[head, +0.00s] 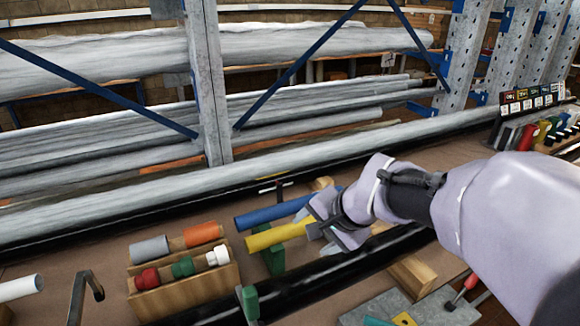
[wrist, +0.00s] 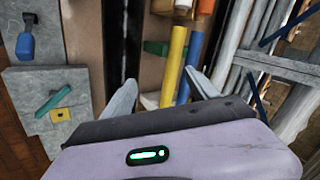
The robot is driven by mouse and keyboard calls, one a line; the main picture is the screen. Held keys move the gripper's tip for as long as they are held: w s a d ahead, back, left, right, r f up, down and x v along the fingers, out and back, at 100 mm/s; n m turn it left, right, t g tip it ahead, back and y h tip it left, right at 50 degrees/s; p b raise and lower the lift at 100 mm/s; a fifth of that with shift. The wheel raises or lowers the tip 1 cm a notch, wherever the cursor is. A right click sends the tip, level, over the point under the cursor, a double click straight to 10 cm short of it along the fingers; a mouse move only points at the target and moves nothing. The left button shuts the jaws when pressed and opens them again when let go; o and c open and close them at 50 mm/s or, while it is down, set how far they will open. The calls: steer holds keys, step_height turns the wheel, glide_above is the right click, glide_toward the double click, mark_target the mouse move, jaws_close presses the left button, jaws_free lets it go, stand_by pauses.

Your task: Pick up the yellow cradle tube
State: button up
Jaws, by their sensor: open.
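The yellow tube (head: 278,236) lies on a green cradle (head: 273,262), beside a blue tube (head: 272,213) that runs nearly parallel behind it. In the head view my gripper (head: 318,228) is at the tube's right end and hides part of it. In the wrist view the yellow tube (wrist: 175,60) runs up from the space between my open fingers (wrist: 162,92), closer to the right finger. The blue tube (wrist: 191,62) passes close by the right finger. Nothing is held. I cannot tell whether a finger touches either tube.
A wooden block (head: 185,290) with grey, orange, red, green and white cylinders stands left of the tubes. A long black pipe (head: 340,268) lies in front. A rack with a steel post (head: 209,85) and wrapped pipes stands behind. A grey plate (head: 385,309) lies at the lower right.

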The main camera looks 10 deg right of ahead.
steer(key=w+d+f+m+p, duration=0.1)
steer(key=w+d+m+p, duration=0.25)
steer(key=w, duration=0.45)
steer(key=b, duration=0.2)
glide_toward(306, 223)
step_height(306, 223, down, 4)
steer(key=w, duration=0.2)
steer(key=shift+m+h, duration=0.4)
steer(key=shift+m, duration=0.05)
steer(key=x, duration=0.3)
steer(key=a+b+x, duration=0.1)
steer(key=x, duration=0.2)
steer(key=shift+w+a, duration=0.1)
steer(key=shift+a, duration=0.1)
steer(key=shift+c, duration=0.4)
jaws_close()
